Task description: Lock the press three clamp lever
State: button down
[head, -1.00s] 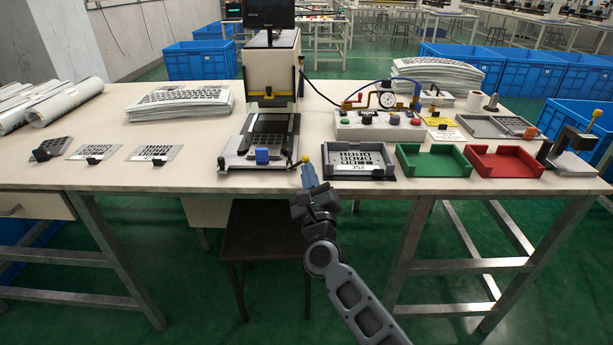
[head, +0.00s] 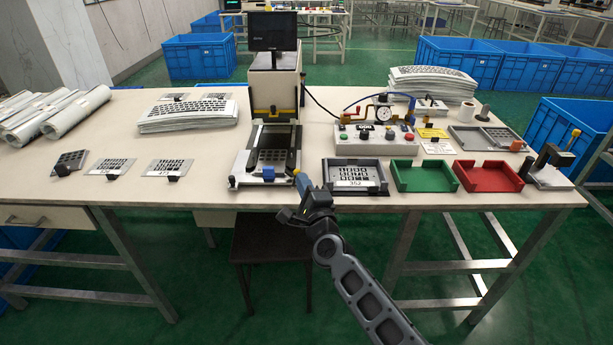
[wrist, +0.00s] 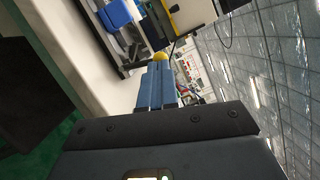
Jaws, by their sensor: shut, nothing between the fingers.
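The press (head: 274,95) stands at the back of the table, with its sliding bed (head: 270,158) in front. A small yellow ball knob (head: 296,172), seemingly the clamp lever's end, is at the bed's front right corner. A blue block (head: 268,174) is on the bed's front edge, left of the knob. My gripper (head: 302,182) is shut and empty, its blue fingertips right at the knob. In the wrist view the yellow knob (wrist: 187,58) shows just beyond the shut fingers (wrist: 155,85); I cannot tell if they touch. The lever's shaft is hidden.
A grey tray marked 352 (head: 328,179) stands close right of my gripper, then a green tray (head: 398,187) and a red tray (head: 460,185). The control box (head: 345,140) is behind them. Keypad plates (head: 168,168) lie left. A stool (head: 252,243) is under the table.

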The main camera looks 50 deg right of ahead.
jog(key=shift+w+a+r+p, duration=0.25)
jog(key=shift+w+p, duration=0.1)
jog(key=shift+p, duration=0.2)
dwell(1.3)
jog(key=r+v, duration=0.1)
jog(key=v, duration=0.6)
jog(key=shift+s+a+f, duration=0.25)
jog(key=shift+s+f, duration=0.1)
jog(key=shift+f, duration=0.2)
